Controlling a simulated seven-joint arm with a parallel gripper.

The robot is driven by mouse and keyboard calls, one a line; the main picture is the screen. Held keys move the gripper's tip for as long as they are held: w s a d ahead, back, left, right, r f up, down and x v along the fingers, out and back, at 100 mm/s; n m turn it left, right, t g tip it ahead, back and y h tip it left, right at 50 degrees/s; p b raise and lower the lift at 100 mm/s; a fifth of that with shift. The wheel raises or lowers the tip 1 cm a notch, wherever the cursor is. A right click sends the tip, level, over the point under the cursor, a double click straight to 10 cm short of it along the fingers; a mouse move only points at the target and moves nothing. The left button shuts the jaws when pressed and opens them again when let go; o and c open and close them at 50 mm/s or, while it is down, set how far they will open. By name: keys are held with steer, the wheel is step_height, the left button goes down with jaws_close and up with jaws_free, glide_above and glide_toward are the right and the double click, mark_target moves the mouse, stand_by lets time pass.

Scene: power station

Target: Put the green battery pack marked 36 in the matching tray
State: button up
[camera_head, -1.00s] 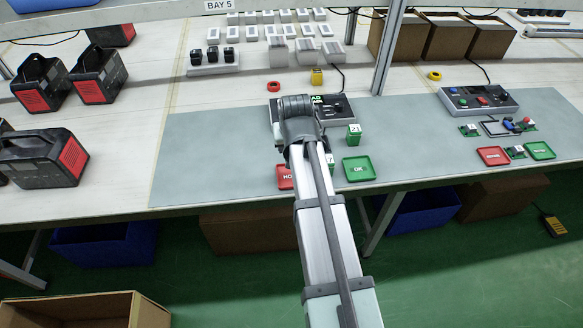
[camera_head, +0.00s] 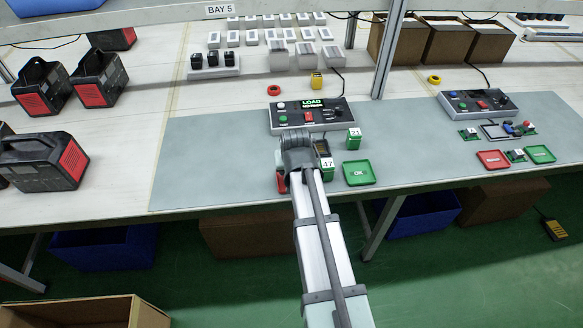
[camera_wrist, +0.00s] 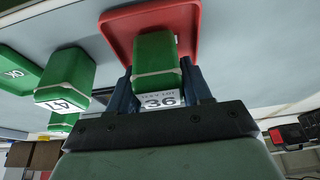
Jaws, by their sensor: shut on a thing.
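My gripper (camera_wrist: 167,80) is shut on the green battery pack marked 36 (camera_wrist: 156,60), with one dark finger on each side. The red tray (camera_wrist: 186,22) lies behind and below the pack in the wrist view; I cannot tell whether the pack touches it. In the head view my arm and gripper (camera_head: 298,155) hide the held pack and most of the red tray (camera_head: 281,184). The green OK tray (camera_head: 359,173) sits to the right, empty, and also shows in the wrist view (camera_wrist: 14,70).
A green pack marked 47 (camera_head: 327,166) stands between the two trays. A pack marked 21 (camera_head: 354,139) stands behind the OK tray. The test station (camera_head: 312,115) behind shows LOAD. A second station (camera_head: 478,103) with small trays is at right. The mat's left part is clear.

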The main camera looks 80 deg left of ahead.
steer(key=o, duration=1.3)
steer(key=shift+f, duration=0.15)
steer(key=v, duration=1.2)
